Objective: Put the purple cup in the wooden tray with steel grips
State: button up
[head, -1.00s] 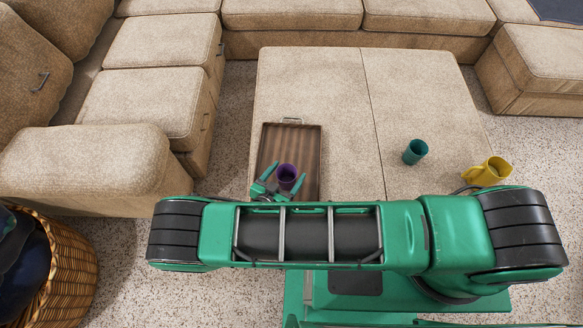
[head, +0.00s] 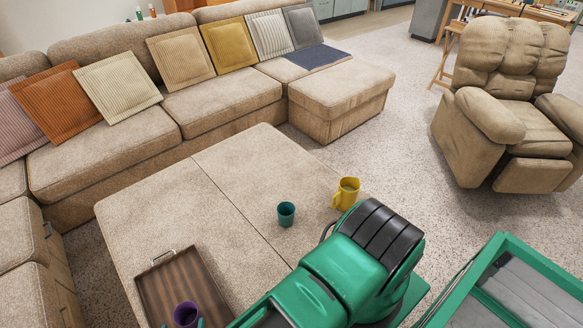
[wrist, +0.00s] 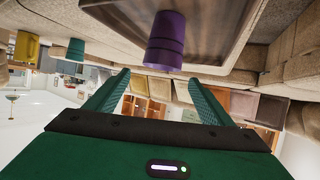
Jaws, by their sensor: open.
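The purple cup (head: 186,314) stands in the wooden tray (head: 180,275), near its lower end, partly cut off by the head view's bottom edge. The tray is brown with a raised rim and a steel grip (head: 163,256) at its far end. The wrist view is upside down; there the cup (wrist: 165,40) stands upright on the tray floor (wrist: 218,22). My gripper (wrist: 160,74) is open, its two green fingers pointing toward the cup with nothing held. The cup appears just beyond the fingertips.
The tray rests on a large beige ottoman (head: 215,215). A teal cup (head: 286,214) and a yellow mug (head: 346,193) stand on it to the right, near my arm. A sofa (head: 225,95) runs behind, and a recliner (head: 505,110) is at right. The ottoman's middle is clear.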

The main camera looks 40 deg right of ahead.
jog(key=w+d+r+m+g+h, duration=0.1)
jog(key=w+d+r+m+g, duration=0.1)
jog(key=w+d+r+g, duration=0.55)
jog(key=w+d+r+m+g+h, duration=0.1)
jog(key=w+d+r+g, duration=0.1)
jog(key=w+d+r, duration=0.9)
jog(key=s+d+r+g+y, duration=0.2)
jog(key=s+d+r, duration=0.4)
jog(key=d+r, duration=0.5)
jog(key=s+d+r+g+y, duration=0.25)
jog(key=s+d+r, duration=0.25)
jog(key=d+r, duration=0.65)
jog(key=s+d+r+t+y, duration=0.1)
jog(key=s+d+r+y, duration=0.1)
jog(key=s, duration=0.6)
jog(key=s+d+r+n+t+y, duration=0.1)
jog(key=s+d, duration=0.4)
jog(key=s, duration=0.3)
jog(key=shift+s+r+y, duration=0.15)
jog(key=shift+r+y, duration=0.2)
jog(key=shift+r, duration=0.05)
